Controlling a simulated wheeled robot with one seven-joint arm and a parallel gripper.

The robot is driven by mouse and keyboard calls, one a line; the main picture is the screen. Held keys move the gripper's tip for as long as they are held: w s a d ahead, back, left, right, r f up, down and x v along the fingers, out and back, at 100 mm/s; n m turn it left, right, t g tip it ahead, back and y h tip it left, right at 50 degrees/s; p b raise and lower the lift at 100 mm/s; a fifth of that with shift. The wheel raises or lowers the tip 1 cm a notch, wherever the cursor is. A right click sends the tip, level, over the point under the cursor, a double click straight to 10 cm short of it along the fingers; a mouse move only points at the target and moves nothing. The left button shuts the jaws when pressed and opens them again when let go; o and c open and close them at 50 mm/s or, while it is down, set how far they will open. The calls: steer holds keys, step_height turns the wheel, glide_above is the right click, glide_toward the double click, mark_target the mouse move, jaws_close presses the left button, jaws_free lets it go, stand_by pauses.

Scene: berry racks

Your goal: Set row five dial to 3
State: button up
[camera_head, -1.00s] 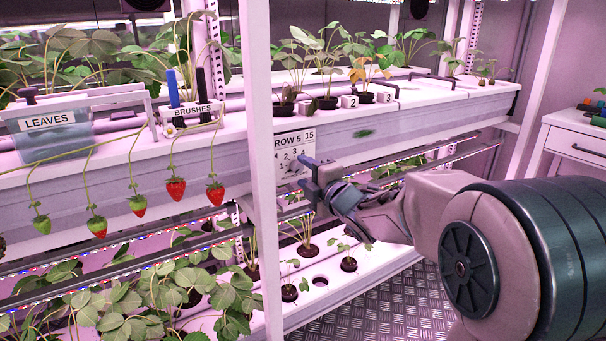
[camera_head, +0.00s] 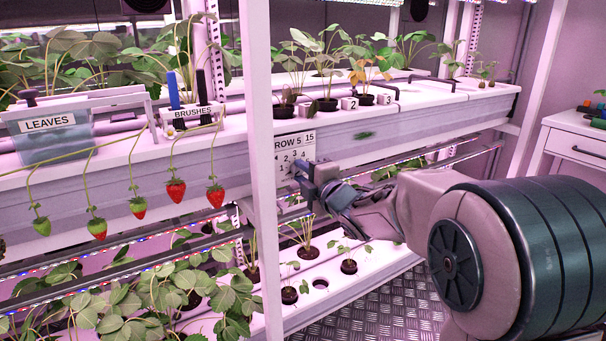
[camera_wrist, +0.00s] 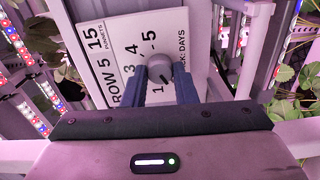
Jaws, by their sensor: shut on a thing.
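The row five panel (camera_head: 293,148) is a white card reading "ROW 5" and "15" with numbers, on the front of the upper trough. In the wrist view the panel (camera_wrist: 110,45) shows 1, 3, 4 and 5 around a grey round dial knob (camera_wrist: 160,66). My gripper (camera_wrist: 162,84) has its two blue fingers on either side of the knob, shut on it. A dark mark shows on the knob, but which number it points to I cannot tell. In the head view my gripper (camera_head: 312,178) is at the panel and hides the dial.
A white rack post (camera_head: 262,170) stands just left of the panel. Potted plants (camera_head: 327,103) and number tags stand on the trough above. Strawberries (camera_head: 175,190) hang at left, and a lower shelf (camera_head: 330,290) holds seedlings.

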steer(key=m, duration=0.6)
steer(key=shift+p, duration=0.4)
steer(key=m+p, duration=0.1)
steer(key=m, duration=0.3)
steer(key=m+p, duration=0.1)
steer(key=m, duration=0.2)
steer(key=shift+m+p, duration=0.3)
steer(key=shift+p, duration=0.05)
steer(key=m+p, duration=0.2)
steer(key=m, duration=0.3)
steer(key=shift+p, duration=0.4)
steer(key=shift+f+m+p, duration=0.1)
steer(key=shift+m+p, duration=1)
steer(key=shift+m, duration=1.3)
steer(key=o, duration=1)
